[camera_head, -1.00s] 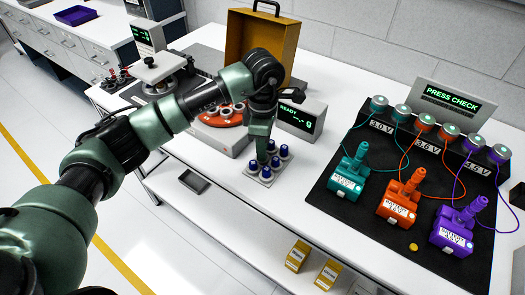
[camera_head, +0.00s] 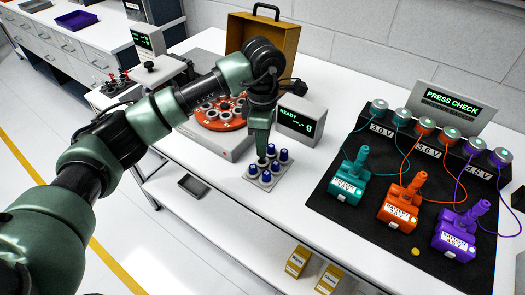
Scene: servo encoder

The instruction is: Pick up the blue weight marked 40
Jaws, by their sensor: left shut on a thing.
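Several small blue-topped weights (camera_head: 283,155) stand upright in a pale grey holder (camera_head: 252,181) on the white bench. The numbers on them are too small to read. My left gripper (camera_head: 262,157) points straight down at the left side of the holder. It is shut on one blue weight (camera_head: 262,163), which still appears to be at the holder; whether it is lifted clear I cannot tell. The gripper partly hides this weight and the back of the holder. My right gripper is out of view.
A scale display reading READY (camera_head: 299,124) stands just behind the holder. An orange disc with round slots (camera_head: 218,121) lies left, partly behind my arm. A black mat (camera_head: 333,211) with teal, orange and purple devices lies right. Bench in front of the holder is clear.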

